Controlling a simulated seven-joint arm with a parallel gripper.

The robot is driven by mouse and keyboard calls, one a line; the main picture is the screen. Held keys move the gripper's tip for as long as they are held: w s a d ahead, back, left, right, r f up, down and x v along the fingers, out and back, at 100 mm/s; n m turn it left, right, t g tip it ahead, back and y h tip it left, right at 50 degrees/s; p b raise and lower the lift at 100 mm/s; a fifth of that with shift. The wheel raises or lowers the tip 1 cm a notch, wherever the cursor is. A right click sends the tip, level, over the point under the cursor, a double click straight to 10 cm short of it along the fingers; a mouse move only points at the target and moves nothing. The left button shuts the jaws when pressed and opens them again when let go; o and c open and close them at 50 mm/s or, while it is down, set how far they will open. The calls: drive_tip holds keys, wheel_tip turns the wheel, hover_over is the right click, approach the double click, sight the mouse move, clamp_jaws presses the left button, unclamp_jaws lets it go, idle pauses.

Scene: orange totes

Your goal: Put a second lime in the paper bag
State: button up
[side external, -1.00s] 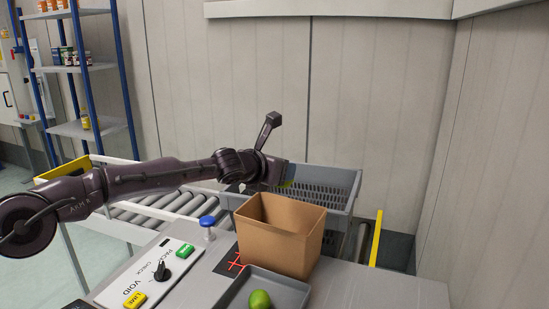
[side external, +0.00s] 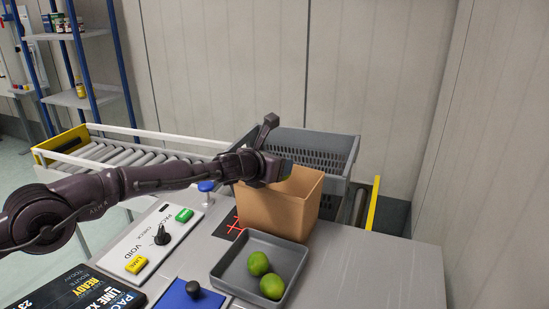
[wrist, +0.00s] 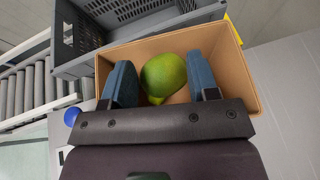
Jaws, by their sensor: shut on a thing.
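The open brown paper bag (side external: 275,208) stands upright on the counter. My gripper (side external: 284,172) is at its mouth, partly hidden by the bag's rim in the side view. In the wrist view my gripper (wrist: 162,82) has a green lime (wrist: 163,72) between its blue fingers, and is shut on it, with the bag's walls (wrist: 222,62) around it. A small yellow-green patch (wrist: 156,100) shows just below this lime; I cannot tell what it is. Two more limes (side external: 258,263) (side external: 272,286) lie in the grey tray (side external: 232,262) in front of the bag.
A button panel (side external: 150,238), a blue plate with a black knob (side external: 192,298) and a dark display (side external: 85,292) lie left of the tray. The counter's right side is clear.

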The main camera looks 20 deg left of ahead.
drive_tip(key=o, duration=1)
wheel_tip(320, 180, up, 3)
drive_tip(key=shift+r, duration=0.2)
drive_tip(key=shift+s+d+r, duration=0.2)
drive_tip(key=shift+s+r, duration=0.15)
drive_tip(key=s+a+r, duration=0.2)
drive_tip(key=s+r, duration=0.2)
drive_tip(key=s, duration=0.2)
drive_tip(key=s+a+r, duration=0.2)
drive_tip(key=s+r, duration=0.3)
drive_tip(key=s, duration=0.1)
drive_tip(key=shift+s+a, duration=0.3)
